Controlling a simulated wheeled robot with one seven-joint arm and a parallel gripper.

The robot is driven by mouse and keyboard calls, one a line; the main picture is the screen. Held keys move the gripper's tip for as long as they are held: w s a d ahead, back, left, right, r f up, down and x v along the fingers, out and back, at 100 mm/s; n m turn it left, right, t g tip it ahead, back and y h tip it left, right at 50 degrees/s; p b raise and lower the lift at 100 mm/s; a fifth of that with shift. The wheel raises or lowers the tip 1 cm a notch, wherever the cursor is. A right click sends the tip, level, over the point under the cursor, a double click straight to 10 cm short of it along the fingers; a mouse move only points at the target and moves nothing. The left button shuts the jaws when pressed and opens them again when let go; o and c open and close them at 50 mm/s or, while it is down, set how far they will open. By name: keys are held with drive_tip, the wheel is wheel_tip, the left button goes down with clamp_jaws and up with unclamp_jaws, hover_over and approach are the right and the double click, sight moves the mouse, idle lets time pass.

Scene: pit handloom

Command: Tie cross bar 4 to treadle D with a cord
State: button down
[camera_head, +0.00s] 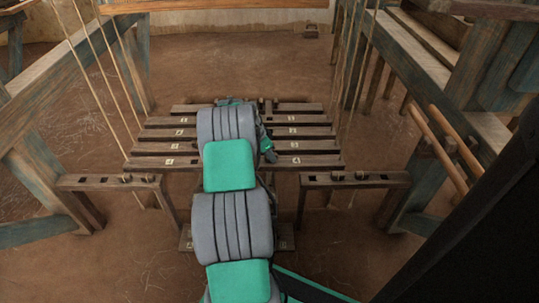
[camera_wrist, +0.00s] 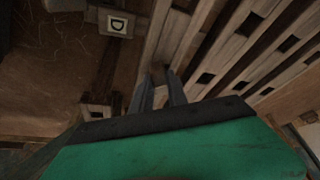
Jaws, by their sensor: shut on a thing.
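In the head view, several wooden cross bars with number labels lie across the loom one behind another. The nearest, labelled 4 (camera_head: 318,161), is cross bar 4; my arm hides its middle. In the wrist view, a wooden piece bears a label D (camera_wrist: 118,24), at the upper left. My gripper (camera_wrist: 159,90) shows there with two dark, narrow fingers close together over the wooden bars. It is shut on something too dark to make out. Its fingers are hidden behind my arm in the head view. I cannot make out a cord between cross bar 4 and treadle D.
Low wooden stands with pegs are at the left (camera_head: 90,183) and right (camera_head: 383,180). Hanging cords (camera_head: 97,60) run down on the left, and others on the right. Heavy loom beams (camera_head: 60,85) flank the pit. The earth floor (camera_head: 235,65) behind the bars is clear.

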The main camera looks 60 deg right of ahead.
drive_tip(key=c, duration=1.2)
unclamp_jaws()
drive_tip(key=shift+c, duration=0.2)
drive_tip(key=shift+r, duration=0.1)
drive_tip(key=p+v, duration=0.8)
drive_tip(key=v, duration=0.6)
drive_tip(key=shift+r, duration=0.25)
drive_tip(key=shift+a, duration=0.15)
